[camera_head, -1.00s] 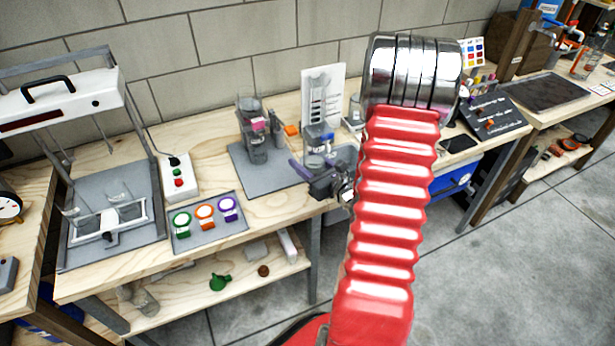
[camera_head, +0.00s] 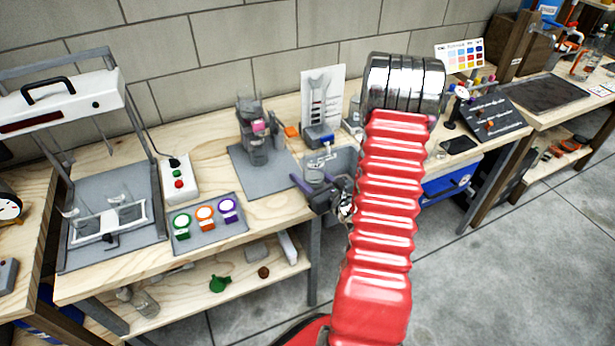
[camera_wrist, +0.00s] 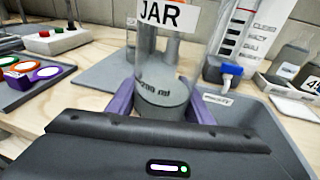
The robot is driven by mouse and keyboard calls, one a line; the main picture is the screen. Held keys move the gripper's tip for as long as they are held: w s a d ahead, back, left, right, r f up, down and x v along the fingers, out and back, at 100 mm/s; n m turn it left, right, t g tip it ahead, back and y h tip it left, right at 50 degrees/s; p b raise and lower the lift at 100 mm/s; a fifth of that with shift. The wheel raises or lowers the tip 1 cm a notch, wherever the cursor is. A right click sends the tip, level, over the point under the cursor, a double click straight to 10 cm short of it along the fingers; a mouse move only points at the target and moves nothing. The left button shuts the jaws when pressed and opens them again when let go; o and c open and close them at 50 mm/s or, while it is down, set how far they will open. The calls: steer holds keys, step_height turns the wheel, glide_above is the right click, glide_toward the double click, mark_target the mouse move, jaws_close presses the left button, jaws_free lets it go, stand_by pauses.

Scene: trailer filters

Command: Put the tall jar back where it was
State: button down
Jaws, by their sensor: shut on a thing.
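My gripper (camera_head: 316,180) has purple fingers and is shut on the tall clear jar (camera_head: 315,173), near the front edge of the bench. In the wrist view the jar (camera_wrist: 163,92) stands upright between the fingers (camera_wrist: 160,105), with a white JAR label and a grey lower part with small print. Its top is cut off there. I cannot tell whether its base touches anything. A grey mat (camera_head: 238,160) lies behind and to the left of my gripper, and also shows in the wrist view (camera_wrist: 92,72).
A clear vessel with a pink label (camera_head: 254,130) stands on the mat. A panel with coloured rings (camera_head: 207,222) and a button box (camera_head: 180,180) are left.

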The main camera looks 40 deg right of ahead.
mark_target(319, 187)
steer(key=shift+f, duration=0.3)
steer(key=shift+f, duration=0.45)
steer(key=c, duration=0.9)
jaws_free()
steer(key=shift+r, duration=0.5)
steer(key=s, duration=0.4)
steer(key=s+r, duration=0.1)
steer(key=s, duration=0.3)
steer(key=s+a, duration=0.1)
steer(key=s, duration=0.2)
steer(key=shift+s+r, duration=0.4)
steer(key=shift+f, duration=0.1)
